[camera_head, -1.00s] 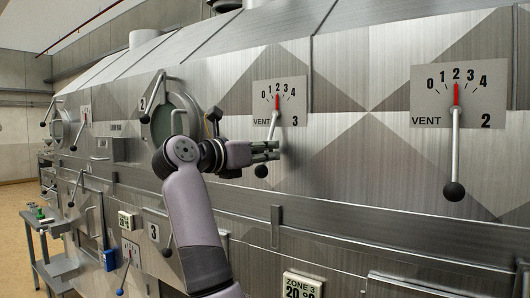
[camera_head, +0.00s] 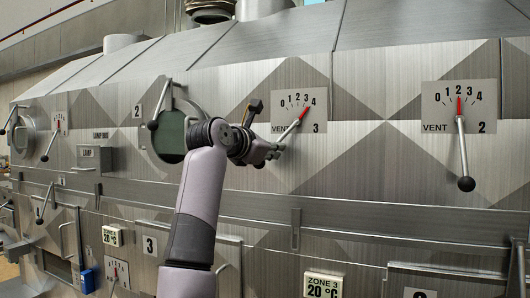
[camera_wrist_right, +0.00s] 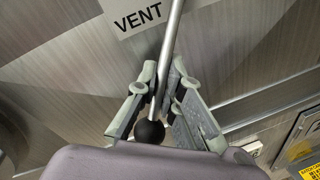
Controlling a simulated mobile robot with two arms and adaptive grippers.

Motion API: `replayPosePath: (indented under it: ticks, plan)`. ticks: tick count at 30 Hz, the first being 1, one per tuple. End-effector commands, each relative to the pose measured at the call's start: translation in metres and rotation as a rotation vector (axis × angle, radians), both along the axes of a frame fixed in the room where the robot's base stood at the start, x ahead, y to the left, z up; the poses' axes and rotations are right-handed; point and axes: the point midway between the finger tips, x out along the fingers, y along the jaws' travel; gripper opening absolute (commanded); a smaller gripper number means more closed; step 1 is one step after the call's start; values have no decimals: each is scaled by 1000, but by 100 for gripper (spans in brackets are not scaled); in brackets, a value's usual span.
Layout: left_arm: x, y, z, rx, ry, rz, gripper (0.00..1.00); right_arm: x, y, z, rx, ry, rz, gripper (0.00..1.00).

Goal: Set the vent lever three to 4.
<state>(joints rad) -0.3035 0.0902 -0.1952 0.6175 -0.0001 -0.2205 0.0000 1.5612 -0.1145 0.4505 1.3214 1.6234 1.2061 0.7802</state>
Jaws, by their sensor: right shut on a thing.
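The vent 3 dial plate (camera_head: 318,115) is on the metal hood, with numbers 0 to 4. Its red pointer (camera_head: 303,114) slants up and right, with its tip close to the 4. The vent 3 lever (camera_head: 289,137) slants down and left from the dial into my right gripper (camera_head: 272,151). In the right wrist view the lever rod (camera_wrist_right: 170,45) runs between the fingers of my right gripper (camera_wrist_right: 165,82), with its black ball knob (camera_wrist_right: 149,131) near the palm. My left gripper is out of view.
The vent 2 dial (camera_head: 483,99) at the right has its lever (camera_head: 462,145) hanging down and its pointer at 2. A round porthole (camera_head: 170,132) with a handle is left of my right arm. A rail runs along the hood below the dials.

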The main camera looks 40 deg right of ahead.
Motion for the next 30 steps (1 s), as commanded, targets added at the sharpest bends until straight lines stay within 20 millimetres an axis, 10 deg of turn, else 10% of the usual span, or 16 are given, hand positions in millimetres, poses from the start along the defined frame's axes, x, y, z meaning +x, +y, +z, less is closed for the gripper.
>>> replayPosePath:
  ticks: [19, 30]
  plan:
    - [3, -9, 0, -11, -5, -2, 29, -1, 0, 5, 19, -55, 5, 0]
    - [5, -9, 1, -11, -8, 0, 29, -2, -1, 4, 20, -51, 2, 29]
